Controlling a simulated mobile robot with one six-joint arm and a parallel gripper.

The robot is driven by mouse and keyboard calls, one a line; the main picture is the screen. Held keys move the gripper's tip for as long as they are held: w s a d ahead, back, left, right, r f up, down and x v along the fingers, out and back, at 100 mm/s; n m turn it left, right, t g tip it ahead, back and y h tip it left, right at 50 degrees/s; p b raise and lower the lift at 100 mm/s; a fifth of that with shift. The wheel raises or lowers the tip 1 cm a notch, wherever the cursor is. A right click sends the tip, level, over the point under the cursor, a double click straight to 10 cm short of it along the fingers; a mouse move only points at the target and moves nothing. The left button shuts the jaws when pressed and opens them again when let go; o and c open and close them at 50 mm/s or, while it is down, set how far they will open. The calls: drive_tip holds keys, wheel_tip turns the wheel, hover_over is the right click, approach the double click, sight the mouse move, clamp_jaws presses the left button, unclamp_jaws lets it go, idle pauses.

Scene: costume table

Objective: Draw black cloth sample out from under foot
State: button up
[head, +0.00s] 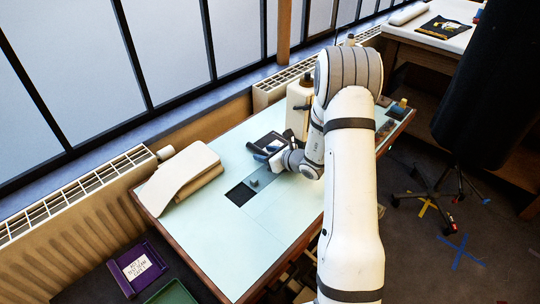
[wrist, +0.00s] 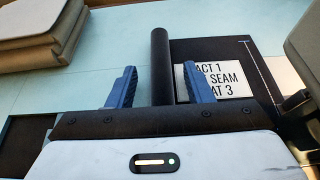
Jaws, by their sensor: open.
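The black cloth sample (wrist: 222,50) lies on the pale table top in the wrist view, with a white lettered label (wrist: 229,80) and a pale stitched line. Its left edge appears to be a thick black roll (wrist: 161,55). In the head view the sample (head: 268,140) is partly hidden by my gripper (head: 272,157). My gripper (wrist: 159,70) is open. Its blue fingers stand on either side of the roll, the right one covering part of the label. A dark part at the right edge (wrist: 297,101) may be the foot; its contact with the cloth is unclear.
The cream sewing machine (head: 299,103) stands behind my arm, which hides much of it. Folded beige cloth (head: 180,178) lies at the table's left. A dark square (head: 240,194) lies in front of my gripper. The near table top (head: 228,238) is clear.

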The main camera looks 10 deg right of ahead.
sight(252, 170)
drive_tip(key=shift+c, duration=0.5)
clamp_jaws()
drive_tip(key=shift+s+a+f+b, duration=0.15)
drive_tip(key=shift+a+b, duration=0.15)
drive_tip(key=shift+a, duration=0.15)
drive_tip(key=s+a+b, duration=0.2)
drive_tip(key=a, duration=0.1)
drive_tip(key=shift+s+a+b, duration=0.35)
drive_tip(key=shift+s+a, duration=0.35)
drive_tip(key=shift+a, duration=0.2)
drive_tip(key=shift+o, duration=0.5)
unclamp_jaws()
drive_tip(key=shift+s, duration=0.1)
drive_tip(key=v, duration=0.7)
drive_tip(key=shift+s+d+r, duration=0.2)
drive_tip(key=shift+s, duration=0.05)
